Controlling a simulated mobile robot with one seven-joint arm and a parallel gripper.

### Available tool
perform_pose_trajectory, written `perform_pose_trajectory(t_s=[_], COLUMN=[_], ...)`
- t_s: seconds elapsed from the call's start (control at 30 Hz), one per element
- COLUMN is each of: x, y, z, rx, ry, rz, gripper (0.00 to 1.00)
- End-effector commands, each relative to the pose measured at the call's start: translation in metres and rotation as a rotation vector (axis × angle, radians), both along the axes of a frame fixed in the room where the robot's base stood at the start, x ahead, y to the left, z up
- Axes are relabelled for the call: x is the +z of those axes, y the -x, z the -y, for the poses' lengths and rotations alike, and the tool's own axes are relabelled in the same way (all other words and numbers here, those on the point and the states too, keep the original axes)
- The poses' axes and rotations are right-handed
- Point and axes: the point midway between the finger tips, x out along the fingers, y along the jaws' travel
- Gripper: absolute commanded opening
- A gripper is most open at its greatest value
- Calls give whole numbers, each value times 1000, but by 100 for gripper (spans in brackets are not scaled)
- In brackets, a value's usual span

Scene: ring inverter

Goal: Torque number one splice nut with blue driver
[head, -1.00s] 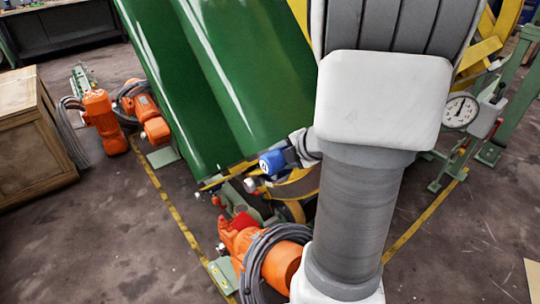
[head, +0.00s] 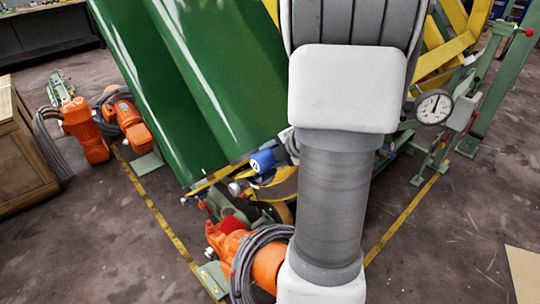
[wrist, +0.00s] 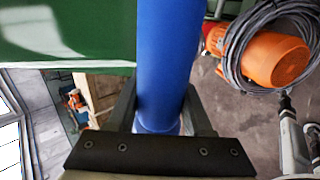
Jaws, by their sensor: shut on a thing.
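The blue driver (head: 262,161) shows in the head view as a short blue end with a pale mark, just left of my arm. In the wrist view it is a thick blue cylinder (wrist: 162,50) running up through the middle of the picture. My gripper (wrist: 162,105) is shut on it, with one dark finger on each side. In the head view my arm hides most of the gripper. The driver's far end is out of the wrist view. I cannot make out the number one splice nut in either view.
A large green ribbed panel (head: 205,75) stands close beside the driver. An orange motor with coiled grey cable (head: 268,262) sits below. A dial gauge (head: 433,107) on a green stand is at right, and a wooden crate (head: 22,160) at left. Floor at right is open.

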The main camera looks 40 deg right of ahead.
Motion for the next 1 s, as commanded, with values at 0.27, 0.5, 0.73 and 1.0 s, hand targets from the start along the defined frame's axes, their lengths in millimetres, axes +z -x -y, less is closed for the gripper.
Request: perform_pose_trajectory(t_s=[0.27,0.5,0.73,1.0], x=[2,2,2,2], y=[-1,-1,-1,-2], z=[4,7,10,14], rx=[1,1,0,-1], ry=[2,2,3,3], rz=[3,3,3,3], gripper=[0,0,0,0])
